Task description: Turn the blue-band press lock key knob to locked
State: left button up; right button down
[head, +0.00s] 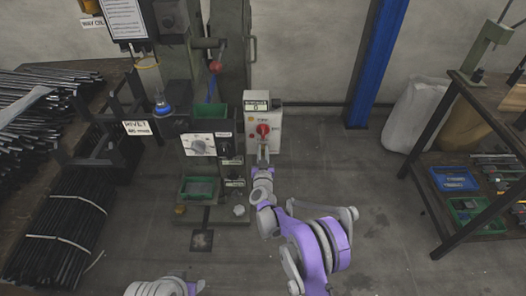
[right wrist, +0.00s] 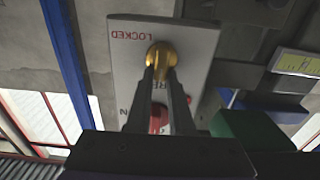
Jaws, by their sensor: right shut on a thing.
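A brass-coloured lock key knob (right wrist: 162,54) sits on a pale panel (right wrist: 198,60) in the right wrist view, near the word LOCKED, which appears upside down. My right gripper (right wrist: 163,76) is shut on this knob, its two dark fingers pointing at the panel. The fingers partly hide other lettering and a red knob (right wrist: 158,120) behind them. In the head view my right gripper (head: 263,154) is at the white control box (head: 278,126), just below its red knob (head: 263,130). The brass knob is hidden there. Its exact turn angle cannot be told. My left gripper is out of view.
Black rod bundles (head: 60,240) lie at far left. A shelf (head: 460,120) with bins stands right. The floor between is clear.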

jog(key=shift+m, duration=0.3)
jog(key=shift+d+f+m+b, duration=0.3)
jog(key=shift+m+b, duration=0.55)
jog(key=shift+m, duration=2.05)
jog(key=shift+d+f+m+b, duration=0.35)
jog(key=shift+m+b, duration=0.45)
jog(key=shift+m, duration=2.1)
jog(key=shift+d+f+m+b, duration=0.3)
jog(key=shift+m+b, duration=0.55)
jog(key=shift+m, duration=2.05)
jog(key=c, duration=0.8)
grip_release()
jog(key=s+p, duration=0.1)
jog(key=s, duration=1)
